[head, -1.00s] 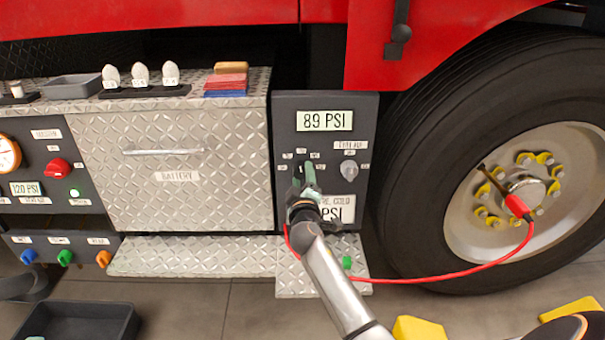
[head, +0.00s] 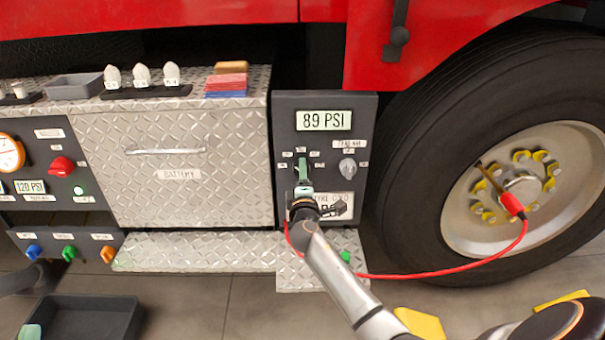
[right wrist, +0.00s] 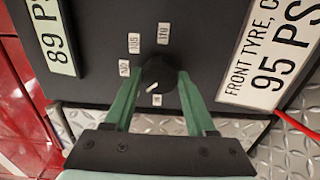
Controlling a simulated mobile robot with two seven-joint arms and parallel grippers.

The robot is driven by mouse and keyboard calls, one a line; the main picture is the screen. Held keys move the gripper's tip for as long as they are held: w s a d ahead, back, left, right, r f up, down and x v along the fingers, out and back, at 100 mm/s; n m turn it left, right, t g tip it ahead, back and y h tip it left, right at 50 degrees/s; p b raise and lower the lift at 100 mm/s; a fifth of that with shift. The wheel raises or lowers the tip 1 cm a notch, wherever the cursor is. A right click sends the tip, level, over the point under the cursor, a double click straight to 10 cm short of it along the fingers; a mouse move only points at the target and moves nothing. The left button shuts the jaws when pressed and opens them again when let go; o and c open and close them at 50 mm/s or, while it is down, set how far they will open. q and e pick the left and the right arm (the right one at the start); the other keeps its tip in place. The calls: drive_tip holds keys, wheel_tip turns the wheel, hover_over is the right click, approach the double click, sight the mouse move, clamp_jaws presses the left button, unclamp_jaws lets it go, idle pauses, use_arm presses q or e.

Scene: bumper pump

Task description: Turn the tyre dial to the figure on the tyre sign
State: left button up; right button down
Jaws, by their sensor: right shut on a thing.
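The tyre dial (right wrist: 156,73) is a round black knob with a white pointer mark on a dark panel (head: 361,108). My right gripper (right wrist: 157,88) is shut on it, one green finger on each side; in the head view the gripper (head: 304,178) hides the dial. The pointer mark slants to the lower left in the wrist view, with small figure labels around the knob. The tyre sign (right wrist: 271,52) reads "FRONT TYRE" and 95 PSI; my gripper partly covers it in the head view. The display (head: 324,120) reads 89 PSI.
A grey knob (head: 348,167) sits right of the dial. A red hose (head: 440,275) runs from below the panel to the wheel (head: 520,185). The diamond-plate battery box (head: 180,190) stands left, above a plate step. A dark tray (head: 90,312) lies on the floor.

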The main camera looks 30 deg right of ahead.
drive_tip(key=shift+r, duration=0.1)
idle(0.3)
drive_tip(key=shift+c, duration=1.1)
unclamp_jaws()
drive_tip(key=p+v, duration=0.2)
drive_tip(key=v, duration=1)
drive_tip(key=shift+s, duration=0.25)
drive_tip(key=shift+a, duration=0.15)
